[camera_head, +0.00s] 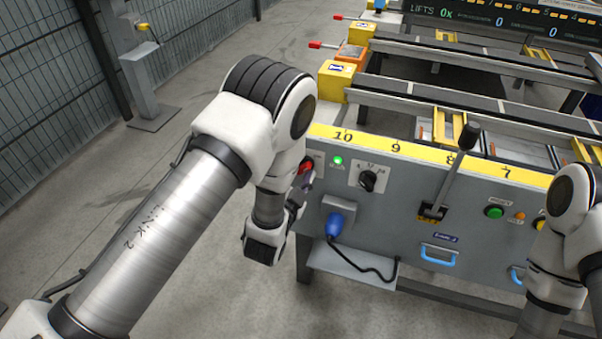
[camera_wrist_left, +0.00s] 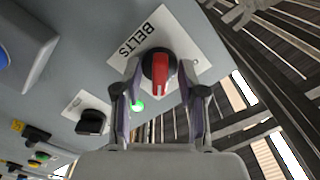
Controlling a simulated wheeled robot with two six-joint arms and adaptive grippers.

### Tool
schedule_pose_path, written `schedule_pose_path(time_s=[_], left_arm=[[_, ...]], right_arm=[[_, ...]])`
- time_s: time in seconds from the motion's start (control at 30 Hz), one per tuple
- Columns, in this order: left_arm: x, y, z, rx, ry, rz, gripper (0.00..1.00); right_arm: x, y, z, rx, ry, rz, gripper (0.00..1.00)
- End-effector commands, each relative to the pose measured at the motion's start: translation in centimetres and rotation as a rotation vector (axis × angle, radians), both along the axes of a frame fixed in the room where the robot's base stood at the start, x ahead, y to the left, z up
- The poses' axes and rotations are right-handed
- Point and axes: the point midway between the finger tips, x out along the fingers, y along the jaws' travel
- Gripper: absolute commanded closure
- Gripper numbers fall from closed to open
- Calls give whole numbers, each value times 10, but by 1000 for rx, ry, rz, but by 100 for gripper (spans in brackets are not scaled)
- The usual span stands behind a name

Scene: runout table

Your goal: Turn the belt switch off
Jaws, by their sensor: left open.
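The belt switch (camera_wrist_left: 158,70) is a red handle on a black round base, on a white plate marked BELTS (camera_wrist_left: 135,38) in the left wrist view. Its handle points down in that view, towards my gripper. My left gripper (camera_wrist_left: 160,92) is open, with one finger on each side of the handle; I cannot tell whether they touch it. In the head view the red switch (camera_head: 305,166) is partly hidden by my left gripper (camera_head: 307,184) at the left end of the grey panel. My right arm shows at the right edge, but its gripper is out of view.
Beside the switch are a lit green lamp (camera_head: 338,160) and a black rotary knob (camera_head: 368,181). A blue plug (camera_head: 336,225) with a cable sits below. A tall lever (camera_head: 452,170) stands out from the panel further right.

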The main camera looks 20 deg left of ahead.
Motion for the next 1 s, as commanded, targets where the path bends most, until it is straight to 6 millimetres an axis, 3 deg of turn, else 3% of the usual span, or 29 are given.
schedule_pose_path(time_s=[0.2, 0.3, 0.33, 0.77, 1.0], left_arm=[[1, 0, 0, 0, 1, -1, 63], [1, 0, 0, -1, 1, -1, 98], [1, 0, 0, -1, 1, -1, 100], [0, 0, 0, -31, 4, 0, 100], [0, 0, 0, -143, 8, 1, 100]], right_arm=[[0, 0, 0, 0, 0, 0, 100], [0, 0, 0, 0, 1, -1, 100], [0, 0, 0, 0, 1, -1, 100], [0, 0, 1, 0, 1, -1, 100], [0, 0, 6, 0, 1, -1, 100]])
